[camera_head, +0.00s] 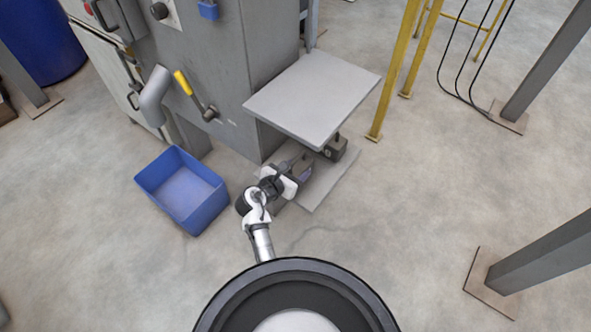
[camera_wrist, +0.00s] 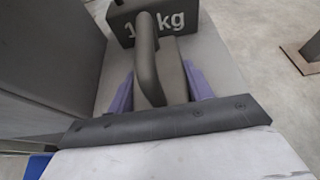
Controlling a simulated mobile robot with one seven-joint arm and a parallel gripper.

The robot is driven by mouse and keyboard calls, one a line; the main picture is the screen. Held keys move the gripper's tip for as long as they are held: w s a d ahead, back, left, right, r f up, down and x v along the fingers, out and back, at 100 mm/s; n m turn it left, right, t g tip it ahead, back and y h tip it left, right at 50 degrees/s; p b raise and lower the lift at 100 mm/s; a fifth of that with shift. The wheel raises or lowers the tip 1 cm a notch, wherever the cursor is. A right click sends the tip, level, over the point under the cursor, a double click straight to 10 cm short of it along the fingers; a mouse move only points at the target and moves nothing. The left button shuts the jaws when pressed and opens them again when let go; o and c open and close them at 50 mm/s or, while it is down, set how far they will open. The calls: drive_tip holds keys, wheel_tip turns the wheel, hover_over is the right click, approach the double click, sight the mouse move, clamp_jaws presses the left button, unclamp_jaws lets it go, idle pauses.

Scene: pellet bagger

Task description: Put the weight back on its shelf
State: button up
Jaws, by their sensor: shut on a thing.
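My gripper (camera_head: 302,170) is low at the front edge of the machine's two plates and is shut. In the wrist view its purple fingers (camera_wrist: 160,88) stand on both sides of a grey weight with a thick looped handle (camera_wrist: 148,60). In the head view the held weight is mostly hidden by the gripper. A second dark weight (camera_head: 336,149) stands just beyond, and its partly covered "kg" marking (camera_wrist: 172,22) faces the wrist camera. The upper plate (camera_head: 314,92) overhangs a lower plate (camera_head: 325,190) near the floor. I cannot tell whether the held weight touches the lower plate.
A blue bin (camera_head: 182,190) stands on the floor left of my arm. The grey machine cabinet (camera_head: 205,70) with a yellow-handled lever (camera_head: 184,82) rises behind. Yellow posts (camera_head: 393,70) stand right of the plates. Floor to the right is clear up to a grey column (camera_head: 540,255).

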drive_tip(key=o, duration=1.6)
drive_tip(key=shift+c, duration=0.2)
drive_tip(key=v, duration=1.2)
